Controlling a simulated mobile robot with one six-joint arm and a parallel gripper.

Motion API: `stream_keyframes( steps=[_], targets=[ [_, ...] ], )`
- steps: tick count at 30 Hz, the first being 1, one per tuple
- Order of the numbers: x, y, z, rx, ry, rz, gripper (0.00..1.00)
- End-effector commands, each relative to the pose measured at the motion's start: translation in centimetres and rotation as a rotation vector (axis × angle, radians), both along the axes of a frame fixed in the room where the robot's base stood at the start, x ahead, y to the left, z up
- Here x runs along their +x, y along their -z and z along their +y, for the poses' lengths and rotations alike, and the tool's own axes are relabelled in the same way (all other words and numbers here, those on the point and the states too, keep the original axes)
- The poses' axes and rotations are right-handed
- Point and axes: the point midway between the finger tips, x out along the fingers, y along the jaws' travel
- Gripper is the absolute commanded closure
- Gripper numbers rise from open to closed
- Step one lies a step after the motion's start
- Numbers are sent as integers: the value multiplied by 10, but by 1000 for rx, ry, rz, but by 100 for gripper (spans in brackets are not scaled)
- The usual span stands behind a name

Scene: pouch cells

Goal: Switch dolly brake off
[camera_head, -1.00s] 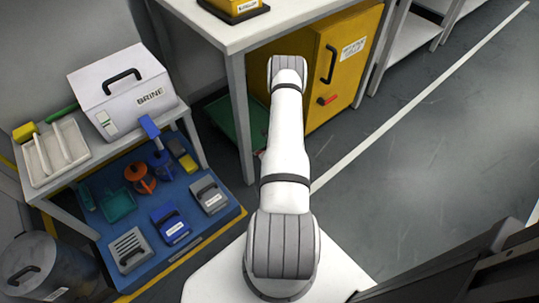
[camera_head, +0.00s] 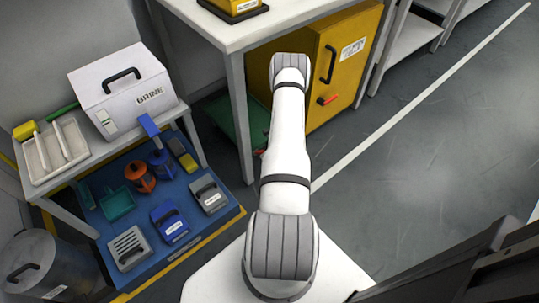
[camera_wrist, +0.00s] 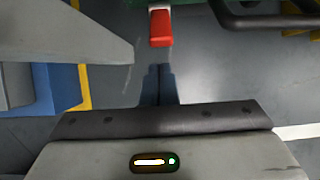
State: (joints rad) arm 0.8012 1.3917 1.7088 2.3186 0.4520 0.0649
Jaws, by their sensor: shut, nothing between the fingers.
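A red lever or pedal (camera_wrist: 161,28), which looks like the dolly's brake, sticks out toward me at the top of the wrist view. Green (camera_wrist: 190,4) shows behind it, likely the dolly's edge. In the head view, a green dolly-like platform (camera_head: 222,112) lies low under the bench, partly hidden by the bench leg and my arm. My gripper (camera_wrist: 158,72) is shut and empty, its dark fingertips just below the red lever in the wrist picture, with a small gap of floor between. My arm hides the gripper in the head view.
A white bench (camera_head: 232,35) stands over the green platform. A yellow cabinet (camera_head: 352,75) with a red handle is right of it. A dark bar (camera_wrist: 265,20) crosses the wrist view's upper right. A blue mat (camera_head: 152,200) with tools is at left. Floor at right is clear.

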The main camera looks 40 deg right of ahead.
Motion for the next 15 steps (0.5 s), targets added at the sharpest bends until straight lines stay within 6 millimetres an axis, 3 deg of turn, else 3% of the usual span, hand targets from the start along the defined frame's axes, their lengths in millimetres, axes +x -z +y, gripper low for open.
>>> stream_keyframes(
  steps=[4,6,15],
  targets=[
    [-17,29,2,2,1,3,100],
    [-22,-7,0,-1,2,0,100],
    [-46,-60,2,-1,0,1,100]
  ],
)
